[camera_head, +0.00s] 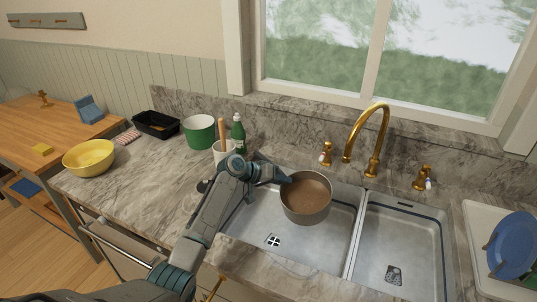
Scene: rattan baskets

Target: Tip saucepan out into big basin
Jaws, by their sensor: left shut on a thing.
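The saucepan (306,212) is grey outside and brown inside. It hangs over the back right part of the big basin (310,248), the left and larger of two steel basins. It looks roughly upright, with its opening facing up toward me. Whether the brown inside is liquid or bare pan, I cannot tell. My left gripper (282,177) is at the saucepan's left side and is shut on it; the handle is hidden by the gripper. My right gripper is out of view.
A brass faucet (369,137) rises behind the sink, with brass taps on both sides. A smaller basin (400,245) lies to the right. A dish rack with a blue plate (514,244) is far right. A green bottle (238,132), green pot (199,133) and yellow bowl (89,158) stand left.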

